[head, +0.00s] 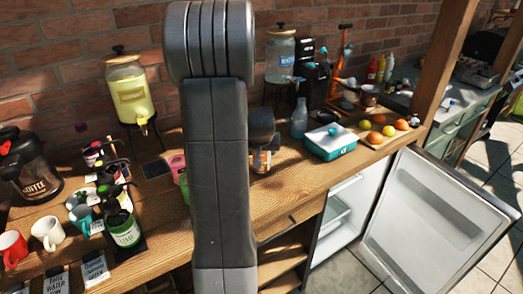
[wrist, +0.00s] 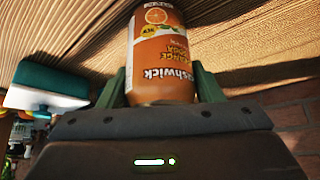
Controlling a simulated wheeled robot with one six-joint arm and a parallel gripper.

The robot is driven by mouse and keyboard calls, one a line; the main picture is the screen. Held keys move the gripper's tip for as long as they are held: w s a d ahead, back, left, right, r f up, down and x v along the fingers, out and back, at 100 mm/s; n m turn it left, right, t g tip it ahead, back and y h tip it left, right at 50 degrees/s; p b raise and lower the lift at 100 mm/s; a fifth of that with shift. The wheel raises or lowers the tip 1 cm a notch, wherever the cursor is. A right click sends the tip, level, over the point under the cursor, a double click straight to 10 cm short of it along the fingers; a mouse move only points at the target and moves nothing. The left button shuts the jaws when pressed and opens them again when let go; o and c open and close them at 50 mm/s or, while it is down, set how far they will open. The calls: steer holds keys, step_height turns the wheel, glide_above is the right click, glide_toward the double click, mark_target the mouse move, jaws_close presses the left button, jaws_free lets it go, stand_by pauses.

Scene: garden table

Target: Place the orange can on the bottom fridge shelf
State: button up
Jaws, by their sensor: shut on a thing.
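The orange can (wrist: 160,50) is held between the two green fingers of my gripper (wrist: 162,88) in the wrist view, its orange-soda label facing the camera. In the head view part of the can (head: 262,161) shows just right of my arm, above or at the wooden counter; I cannot tell if it touches. The fridge (head: 338,215) stands open under the counter at the right, with pale shelves inside. Its bottom shelf is partly hidden by the counter and the door.
The open fridge door (head: 432,215) juts out to the right. A teal-and-white box (head: 330,142), a glass bottle (head: 299,118) and a fruit board (head: 372,138) stand right of the can. Mugs, a green-labelled bottle (head: 122,226) and a drink dispenser (head: 130,88) crowd the left.

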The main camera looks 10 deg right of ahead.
steer(key=shift+f, duration=0.15)
steer(key=o, duration=1.2)
